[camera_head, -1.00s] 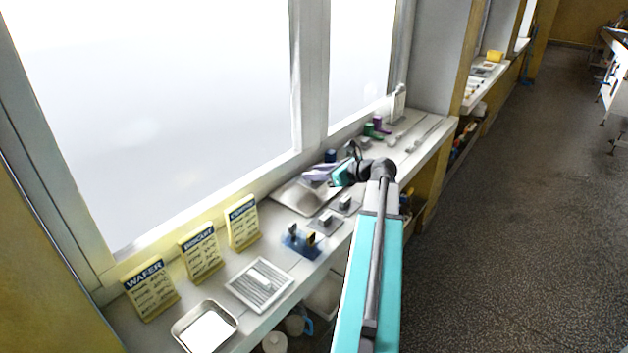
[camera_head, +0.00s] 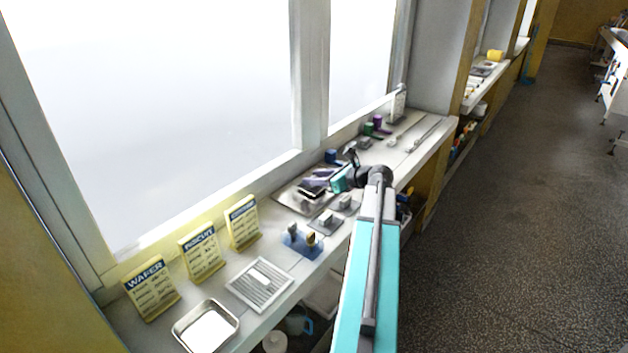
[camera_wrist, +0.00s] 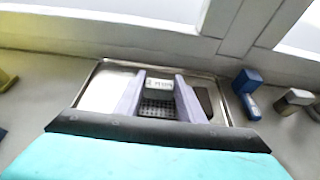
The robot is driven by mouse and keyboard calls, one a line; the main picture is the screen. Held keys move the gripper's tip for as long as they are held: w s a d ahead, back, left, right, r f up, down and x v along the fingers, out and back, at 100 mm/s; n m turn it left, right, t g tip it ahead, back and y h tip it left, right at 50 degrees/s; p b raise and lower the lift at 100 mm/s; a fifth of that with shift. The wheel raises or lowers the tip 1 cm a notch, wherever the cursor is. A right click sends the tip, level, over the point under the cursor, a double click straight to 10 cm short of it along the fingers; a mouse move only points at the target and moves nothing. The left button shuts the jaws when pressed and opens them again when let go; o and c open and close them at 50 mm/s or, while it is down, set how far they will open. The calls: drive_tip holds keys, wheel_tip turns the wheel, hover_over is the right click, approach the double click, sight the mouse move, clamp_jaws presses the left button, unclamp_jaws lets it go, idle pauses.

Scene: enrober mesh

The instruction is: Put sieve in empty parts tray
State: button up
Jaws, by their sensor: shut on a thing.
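A shallow metal tray (camera_head: 286,202) lies on the counter by the window; it also shows in the wrist view (camera_wrist: 97,97). My gripper (camera_head: 316,182) is over this tray. In the wrist view its two pale purple fingers (camera_wrist: 158,100) are shut on the sieve (camera_wrist: 158,109), a small dark mesh piece with a light, lettered block at its far end. In the head view the sieve (camera_head: 311,193) is a dark shape below the fingers, within the tray's outline. I cannot tell whether it touches the tray floor.
Small grey blocks on plates (camera_head: 327,221) and a blue stand (camera_head: 302,243) are close in front of the tray. A slatted rack (camera_head: 260,285), a smaller white-bottomed tray (camera_head: 205,327) and yellow signs (camera_head: 201,252) are nearer. A blue item (camera_wrist: 247,90) stands right of the tray.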

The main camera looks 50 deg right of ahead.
drive_tip(key=shift+f, duration=0.25)
drive_tip(key=shift+f, duration=0.15)
drive_tip(key=o, duration=1.1)
drive_tip(key=b+v, duration=0.1)
drive_tip(key=v, duration=1.1)
drive_tip(key=shift+r, duration=0.25)
